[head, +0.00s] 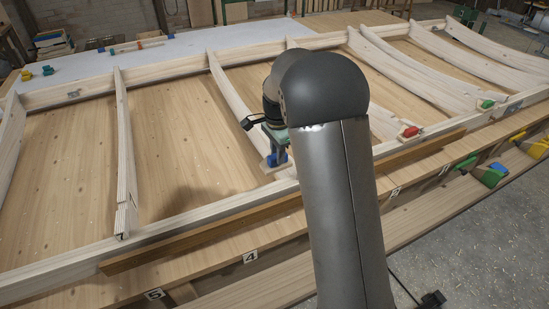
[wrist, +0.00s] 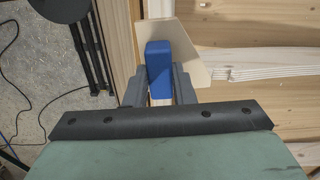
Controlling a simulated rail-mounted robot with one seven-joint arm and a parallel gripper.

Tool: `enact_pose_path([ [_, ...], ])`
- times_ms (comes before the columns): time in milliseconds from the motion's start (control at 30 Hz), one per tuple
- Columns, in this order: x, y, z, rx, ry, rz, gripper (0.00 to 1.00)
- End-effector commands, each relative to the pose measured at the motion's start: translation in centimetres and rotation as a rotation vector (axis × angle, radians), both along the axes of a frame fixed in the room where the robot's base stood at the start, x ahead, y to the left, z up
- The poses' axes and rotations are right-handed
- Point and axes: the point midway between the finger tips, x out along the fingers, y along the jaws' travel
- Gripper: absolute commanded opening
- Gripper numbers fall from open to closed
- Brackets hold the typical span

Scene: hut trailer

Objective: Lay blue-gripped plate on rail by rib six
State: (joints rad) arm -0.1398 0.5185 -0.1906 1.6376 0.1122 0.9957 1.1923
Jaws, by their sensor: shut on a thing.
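My gripper (wrist: 159,90) is shut on the blue grip (wrist: 158,66) of a pale, angular plate (wrist: 186,40). In the head view the blue grip (head: 287,159) and a little of the plate (head: 268,165) show beside my arm, over the near rail (head: 80,262). A curved rib (head: 230,92) runs down to this spot; in the wrist view a rib end (wrist: 255,66) lies just right of the plate. I cannot tell whether the plate touches the rail. My arm hides part of the rail and the rib's foot.
A plate with a red grip (head: 409,131) and one with a green grip (head: 486,104) sit by ribs further right. The left rib (head: 125,150) bears a mark like a 7. A brown strip (head: 190,239) runs along the rail's front. A stool (wrist: 75,15) stands at left.

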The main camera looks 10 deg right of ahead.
Motion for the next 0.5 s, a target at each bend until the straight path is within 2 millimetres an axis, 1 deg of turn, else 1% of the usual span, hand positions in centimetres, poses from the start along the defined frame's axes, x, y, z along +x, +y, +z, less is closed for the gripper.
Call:
enact_pose_path([
  [100, 0.3, 0.1, 0.4, 0.0, 0.0, -0.062, 0.0],
  [200, 0.3, 0.1, 0.3, 0.0, 0.0, -0.072, 0.0],
  [500, 0.3, 0.1, -1.3, 0.0, 0.001, -0.069, 0.0],
])
